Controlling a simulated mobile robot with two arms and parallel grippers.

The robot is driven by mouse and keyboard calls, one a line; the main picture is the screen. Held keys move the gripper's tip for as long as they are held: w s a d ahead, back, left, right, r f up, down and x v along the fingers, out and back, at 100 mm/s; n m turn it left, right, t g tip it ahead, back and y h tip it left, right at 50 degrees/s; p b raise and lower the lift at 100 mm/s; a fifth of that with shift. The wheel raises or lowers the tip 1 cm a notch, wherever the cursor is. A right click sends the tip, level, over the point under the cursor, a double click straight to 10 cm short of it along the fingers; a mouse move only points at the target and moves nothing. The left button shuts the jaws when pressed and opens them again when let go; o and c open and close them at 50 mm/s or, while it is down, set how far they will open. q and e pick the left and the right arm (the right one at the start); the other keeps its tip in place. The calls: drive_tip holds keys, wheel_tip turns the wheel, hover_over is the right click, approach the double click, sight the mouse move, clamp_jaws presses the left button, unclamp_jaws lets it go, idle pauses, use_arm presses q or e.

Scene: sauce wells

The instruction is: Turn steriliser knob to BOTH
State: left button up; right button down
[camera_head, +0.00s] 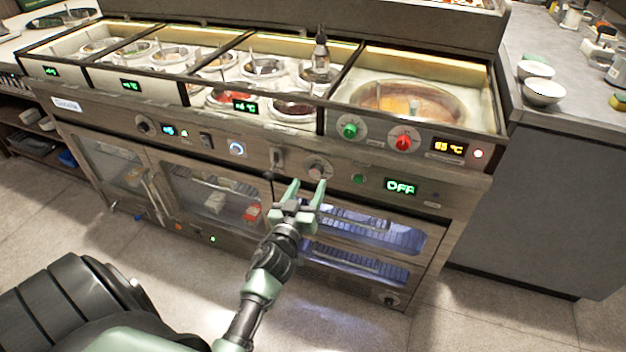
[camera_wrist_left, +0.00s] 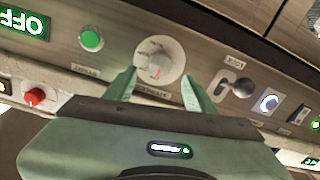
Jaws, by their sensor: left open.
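The steriliser knob (camera_head: 317,170) is a pale round knob on the front panel, left of a green button (camera_head: 358,179) and a green display (camera_head: 400,186) reading OFF. In the left wrist view the knob (camera_wrist_left: 158,62) shows a small red mark; its setting labels are too small to read. My left gripper (camera_head: 306,190) is open and empty, just below and in front of the knob. In the left wrist view its two fingers (camera_wrist_left: 160,82) appear on either side of the knob's lower part, and I cannot tell whether they touch it. My right gripper is not in view.
Green (camera_head: 349,129) and red (camera_head: 404,141) knobs sit above. A dark lever (camera_wrist_left: 243,88) is beside the steriliser knob. Below are glass doors (camera_head: 375,233) with blue-lit racks. White bowls (camera_head: 543,91) stand on the right counter. The floor in front is clear.

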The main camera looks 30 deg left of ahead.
sight(315, 173)
use_arm(q)
drive_tip(key=shift+x, duration=2.3)
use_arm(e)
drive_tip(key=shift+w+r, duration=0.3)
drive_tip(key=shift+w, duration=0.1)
use_arm(q)
drive_tip(key=shift+f, duration=0.1)
clamp_jaws()
